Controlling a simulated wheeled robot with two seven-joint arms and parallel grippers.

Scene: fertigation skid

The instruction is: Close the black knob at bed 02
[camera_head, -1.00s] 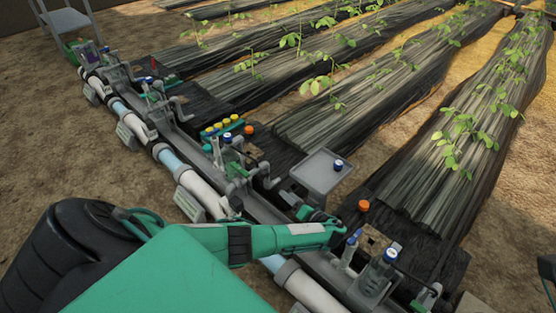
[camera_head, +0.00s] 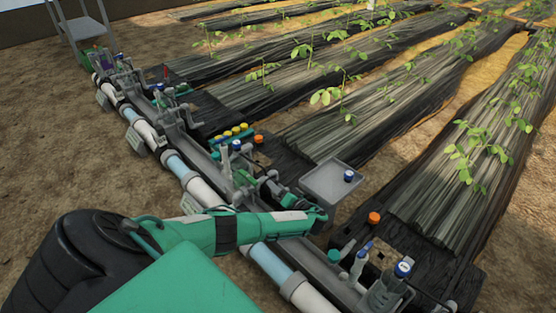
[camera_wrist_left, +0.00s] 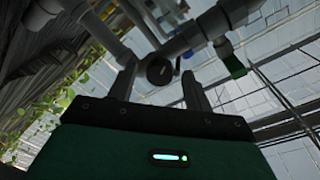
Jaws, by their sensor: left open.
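A round black knob (camera_wrist_left: 159,69) sits on the grey pipework in the left wrist view. It shows between the two fingers of my left gripper (camera_wrist_left: 158,78), which is open. The fingers stand on either side of the knob; I cannot tell whether they touch it. In the head view my green left arm reaches across the pipe line, and the left gripper (camera_head: 318,214) is at the fittings just below the grey tray. The arm and hand hide the knob there. No bed number is readable. My right gripper is not in view.
The grey tray (camera_head: 333,182) with a blue-capped item lies just beyond the hand. A row of yellow caps (camera_head: 232,131) is farther left. Planted beds stretch behind; bare soil lies at left.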

